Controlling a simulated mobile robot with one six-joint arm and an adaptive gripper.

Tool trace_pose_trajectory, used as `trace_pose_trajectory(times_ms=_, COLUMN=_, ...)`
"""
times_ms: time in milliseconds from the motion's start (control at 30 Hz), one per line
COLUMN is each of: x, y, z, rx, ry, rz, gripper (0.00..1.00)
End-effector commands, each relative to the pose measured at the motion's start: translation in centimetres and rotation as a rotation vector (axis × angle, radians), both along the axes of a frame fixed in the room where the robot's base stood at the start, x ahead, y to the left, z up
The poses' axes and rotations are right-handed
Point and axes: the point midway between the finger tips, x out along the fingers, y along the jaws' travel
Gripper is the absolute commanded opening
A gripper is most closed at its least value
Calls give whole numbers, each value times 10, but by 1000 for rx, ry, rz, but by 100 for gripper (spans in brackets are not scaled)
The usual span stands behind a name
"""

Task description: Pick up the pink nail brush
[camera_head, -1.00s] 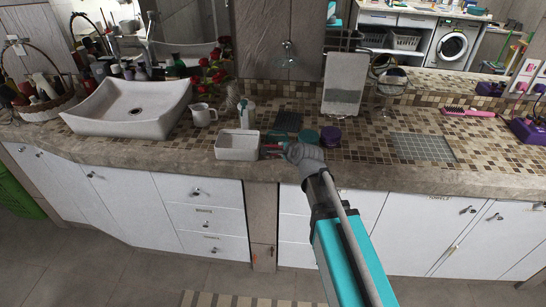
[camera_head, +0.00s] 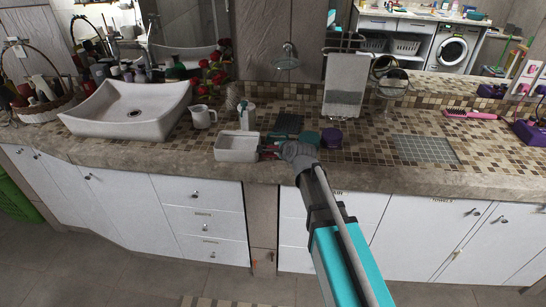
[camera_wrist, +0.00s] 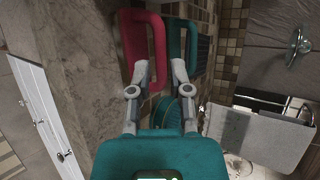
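The pink nail brush (camera_wrist: 141,16) shows in the wrist view as a red-pink loop-handled brush lying on the stone counter, just ahead of my gripper (camera_wrist: 160,68). A similar teal brush (camera_wrist: 181,24) lies close beside it on the right. My gripper is open. Its left finger overlaps the lower part of the pink brush and its right finger overlaps the teal one. I cannot tell whether either finger touches. In the head view my gripper (camera_head: 279,151) is low at the counter's front, and only a small red bit of the pink brush (camera_head: 267,149) shows beside it.
A white rectangular box (camera_head: 236,149) stands just left of my gripper. A white jug (camera_head: 202,117) and basin (camera_head: 115,117) are farther left. A pink hairbrush (camera_head: 469,114) lies far right.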

Motion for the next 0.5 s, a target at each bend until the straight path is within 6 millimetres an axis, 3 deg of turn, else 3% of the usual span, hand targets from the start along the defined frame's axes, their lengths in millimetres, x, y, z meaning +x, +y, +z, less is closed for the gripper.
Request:
trace_pose_trajectory(times_ms=200, x=19, y=9, z=-14, rx=0, ry=0, rz=0, gripper=25)
trace_pose_trajectory(times_ms=500, x=21, y=10, z=-14, rx=1, ry=0, rz=-1, gripper=25)
